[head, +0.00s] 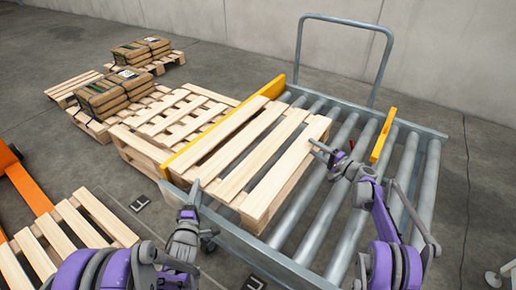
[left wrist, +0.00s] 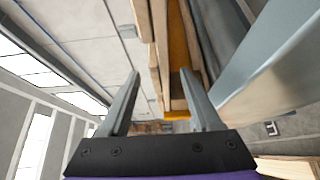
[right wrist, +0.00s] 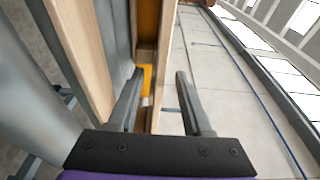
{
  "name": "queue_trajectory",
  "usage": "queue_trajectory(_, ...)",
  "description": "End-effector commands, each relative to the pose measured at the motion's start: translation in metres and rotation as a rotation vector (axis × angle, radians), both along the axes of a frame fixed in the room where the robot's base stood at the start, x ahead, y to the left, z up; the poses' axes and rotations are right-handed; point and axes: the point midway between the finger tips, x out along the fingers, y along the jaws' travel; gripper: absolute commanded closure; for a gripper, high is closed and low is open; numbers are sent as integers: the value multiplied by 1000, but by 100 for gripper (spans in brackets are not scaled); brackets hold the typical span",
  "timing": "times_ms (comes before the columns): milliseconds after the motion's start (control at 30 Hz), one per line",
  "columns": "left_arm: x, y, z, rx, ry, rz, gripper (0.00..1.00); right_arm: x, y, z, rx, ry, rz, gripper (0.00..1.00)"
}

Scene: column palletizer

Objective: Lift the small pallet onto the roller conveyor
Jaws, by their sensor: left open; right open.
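The small pallet (head: 258,150), of pale wooden slats, lies on the left part of the roller conveyor (head: 335,225), beside the long yellow guide (head: 225,128). It looks level; its contact with the rollers is mostly hidden. My left gripper (head: 192,190) is open and empty near the pallet's near left corner. My right gripper (head: 327,154) is open and empty just off its right side. In the left wrist view, wood (left wrist: 161,45) shows beyond the open fingers (left wrist: 161,76). In the right wrist view, a wooden board (right wrist: 83,55) stands left of the open fingers (right wrist: 160,75).
A stack of pallets (head: 180,118) adjoins the conveyor's left side. Pallets with brown sacks (head: 103,97) stand further back left. Another pallet (head: 70,232) lies at the front left by an orange frame (head: 28,187). A short yellow guide (head: 384,135) and bare rollers are right of the small pallet.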

Motion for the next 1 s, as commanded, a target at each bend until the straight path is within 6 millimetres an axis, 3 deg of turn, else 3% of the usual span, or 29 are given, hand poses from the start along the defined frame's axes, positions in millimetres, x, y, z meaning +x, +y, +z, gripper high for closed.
queue_trajectory(100,23,-1,0,0,0,-1,36,17,17,-1,1,1,2,50)
queue_trajectory(300,47,-2,-1,0,0,-1,36,35,32,-1,1,1,0,50)
queue_trajectory(767,56,-3,0,1,0,-1,36,41,39,-1,0,0,0,50)
queue_trajectory(1000,56,-2,0,1,0,0,75,41,38,-1,0,0,0,90)
